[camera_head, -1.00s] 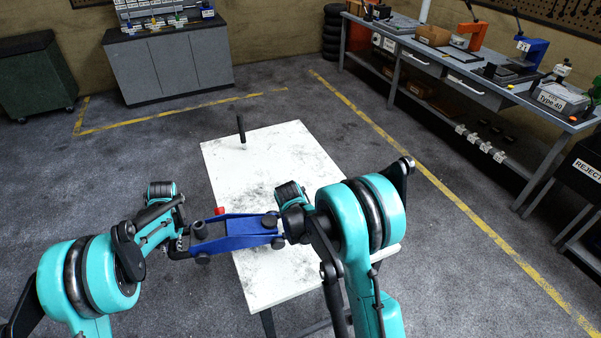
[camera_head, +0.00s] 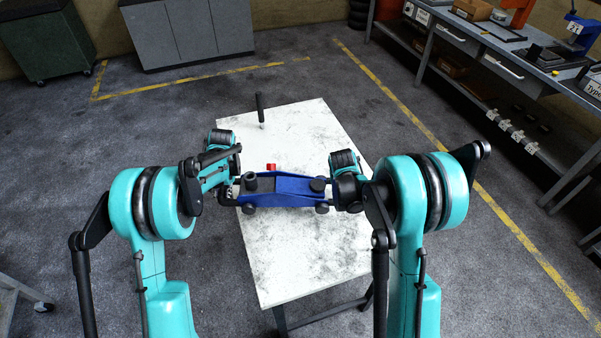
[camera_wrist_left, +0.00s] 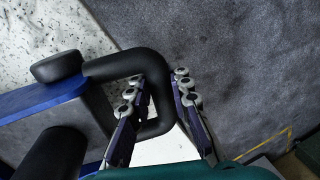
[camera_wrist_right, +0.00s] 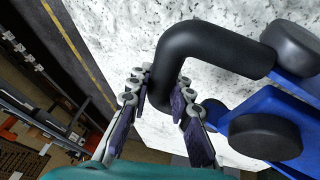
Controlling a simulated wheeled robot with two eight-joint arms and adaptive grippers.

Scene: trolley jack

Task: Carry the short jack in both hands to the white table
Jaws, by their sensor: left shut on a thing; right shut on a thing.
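The short jack (camera_head: 285,187) is a low blue body with black wheels and a black bent handle at each end. It hangs roughly level, and in the head view it lies across the middle of the white table (camera_head: 330,245). I cannot tell the gap beneath it. My left gripper (camera_head: 230,196) is shut on the left handle; the left wrist view shows its fingers (camera_wrist_left: 158,100) on either side of the black bar. My right gripper (camera_head: 350,195) is shut on the right handle, as the right wrist view shows (camera_wrist_right: 160,98). A small red piece (camera_head: 271,167) shows behind the jack.
An upright black rod (camera_head: 260,110) stands near the table's far left corner. A grey workbench (camera_head: 500,65) with tools runs along the right. A grey cabinet (camera_head: 190,35) and a green cabinet (camera_head: 40,45) stand at the back. The floor around the table is open.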

